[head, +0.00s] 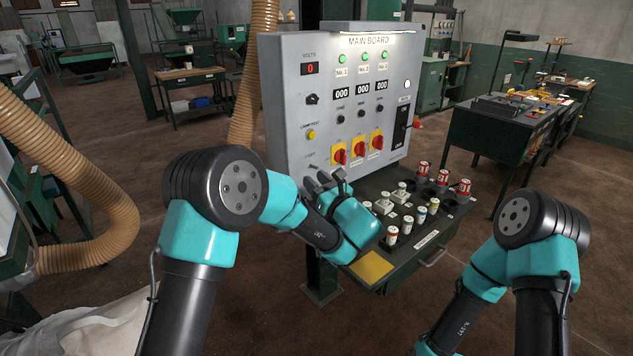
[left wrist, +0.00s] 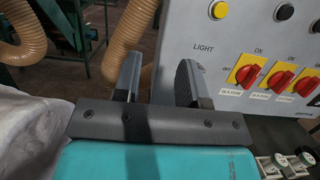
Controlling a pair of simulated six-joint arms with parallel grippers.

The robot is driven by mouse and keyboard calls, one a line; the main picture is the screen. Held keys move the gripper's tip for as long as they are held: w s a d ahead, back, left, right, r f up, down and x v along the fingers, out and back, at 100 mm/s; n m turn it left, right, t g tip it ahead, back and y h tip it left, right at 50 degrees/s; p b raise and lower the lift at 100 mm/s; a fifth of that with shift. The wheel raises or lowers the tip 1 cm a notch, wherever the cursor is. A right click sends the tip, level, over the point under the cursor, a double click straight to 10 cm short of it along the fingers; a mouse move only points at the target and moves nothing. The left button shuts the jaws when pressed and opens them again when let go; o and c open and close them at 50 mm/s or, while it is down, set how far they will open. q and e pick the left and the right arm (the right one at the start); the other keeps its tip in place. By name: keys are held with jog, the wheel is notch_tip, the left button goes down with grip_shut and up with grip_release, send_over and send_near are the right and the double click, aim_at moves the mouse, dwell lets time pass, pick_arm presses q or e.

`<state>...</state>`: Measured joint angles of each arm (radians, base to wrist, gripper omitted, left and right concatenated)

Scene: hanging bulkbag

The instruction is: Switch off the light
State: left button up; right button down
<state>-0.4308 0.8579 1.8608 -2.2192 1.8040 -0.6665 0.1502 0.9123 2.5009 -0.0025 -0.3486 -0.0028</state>
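The grey main board (head: 285,110) stands ahead, with a bright strip lamp (head: 385,33) along its top edge. A LIGHT label (left wrist: 204,49) is on the lower left of the panel in the left wrist view. My left gripper (head: 326,180) is in front of the panel's lower left part. Its fingers (left wrist: 160,82) are apart with nothing between them. My right arm is at the lower right in the head view; its gripper is out of the picture.
Red rotary switches on yellow plates (head: 358,149) are right of my left gripper. A yellow button (left wrist: 218,9) is above the LIGHT label. A shelf with several plugs (head: 420,214) juts out below the panel. A ribbed hose (head: 100,200) curves at the left.

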pick_arm(q)
jog(key=shift+d, duration=0.15)
jog(key=g+h, duration=0.2)
send_near(317, 168)
jog(key=v, duration=0.7)
jog(key=shift+w+f, duration=0.2)
jog(key=shift+w, duration=0.05)
jog(key=x, duration=1.7)
jog(key=shift+w, duration=0.15)
grip_shut()
